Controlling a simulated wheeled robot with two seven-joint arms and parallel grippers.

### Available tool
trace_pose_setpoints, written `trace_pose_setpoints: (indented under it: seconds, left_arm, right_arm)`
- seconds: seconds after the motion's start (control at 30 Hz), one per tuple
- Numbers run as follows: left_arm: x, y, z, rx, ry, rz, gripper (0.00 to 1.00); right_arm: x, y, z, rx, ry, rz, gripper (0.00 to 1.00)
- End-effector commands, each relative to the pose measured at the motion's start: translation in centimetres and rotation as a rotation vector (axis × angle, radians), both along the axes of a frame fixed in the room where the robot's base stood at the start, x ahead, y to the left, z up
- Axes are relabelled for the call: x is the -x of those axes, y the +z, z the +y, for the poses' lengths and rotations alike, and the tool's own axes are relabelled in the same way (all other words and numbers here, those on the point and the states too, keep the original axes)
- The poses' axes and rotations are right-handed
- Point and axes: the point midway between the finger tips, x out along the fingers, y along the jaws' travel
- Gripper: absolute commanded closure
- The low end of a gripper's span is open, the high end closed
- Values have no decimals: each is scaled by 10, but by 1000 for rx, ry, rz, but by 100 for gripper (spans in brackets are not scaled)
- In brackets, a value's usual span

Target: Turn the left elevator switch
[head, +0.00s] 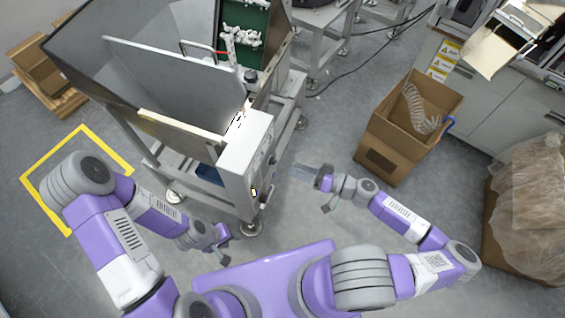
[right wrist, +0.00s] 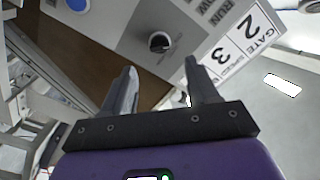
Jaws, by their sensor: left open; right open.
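The control box (head: 248,160) of the machine stands in the middle of the head view; its switches are too small to tell apart there. In the right wrist view, a black round switch knob (right wrist: 160,42) sits on the grey panel (right wrist: 128,32) beside printed lettering. I cannot tell whether it is the left elevator switch. My right gripper (head: 301,172) is open and empty to the right of the box. Its fingertips (right wrist: 160,66) point toward the panel, with the knob beyond the gap, apart from both fingers. My left gripper (head: 226,240) is open below the box, clear of it.
A blue button (right wrist: 77,4) and a white label (right wrist: 235,45) marked GATE 2 3 flank the knob. The machine's hopper (head: 165,75) rises behind the box. A cardboard carton (head: 385,160) stands right of my right gripper. Grey floor lies free between carton and machine.

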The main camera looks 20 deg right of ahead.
Motion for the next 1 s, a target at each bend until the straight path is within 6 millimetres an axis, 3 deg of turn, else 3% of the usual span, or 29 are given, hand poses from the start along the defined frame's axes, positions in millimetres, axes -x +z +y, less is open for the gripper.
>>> trace_pose_setpoints:
  seconds: [0.2,0.4,0.77,1.0]
  left_arm:
    - [0,-1,0,0,0,0,57]
    - [0,-1,0,0,0,0,57]
    - [0,-1,0,0,0,0,57]
    - [0,-1,0,0,0,0,57]
  right_arm:
    - [-22,0,31,-2,7,2,41]
    - [-35,-1,48,-1,6,4,41]
    - [-39,-1,52,0,3,5,41]
    - [-39,-1,51,0,3,5,78]
